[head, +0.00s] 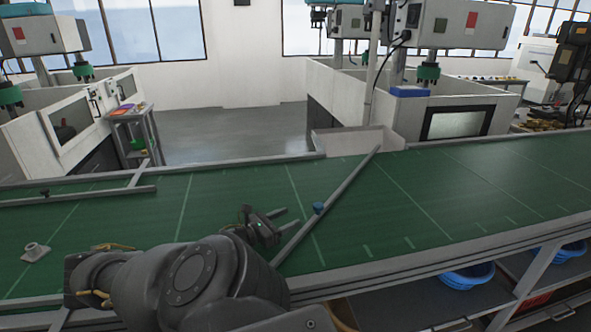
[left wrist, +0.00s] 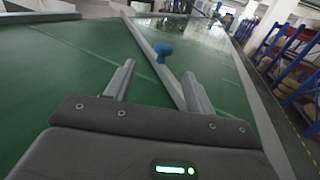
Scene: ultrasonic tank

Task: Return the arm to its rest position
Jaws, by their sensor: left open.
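My left gripper (head: 281,218) is over the green conveyor belt, its arm coming in from the lower left of the head view. Its two fingers are apart with nothing between them, and in the left wrist view (left wrist: 158,88) they also stand open and empty. A grey diagonal guide bar (head: 345,187) with a blue knob (head: 319,208) lies just beyond the fingers. The knob also shows past the fingertips in the left wrist view (left wrist: 162,50). My right gripper is in neither view.
The green belt (head: 450,190) is mostly clear to the right. A small grey metal part (head: 34,251) lies on it at the left. Another guide bar (head: 80,196) is at the left. Blue baskets (head: 467,275) sit under the belt at the right. White machines (head: 455,110) stand behind.

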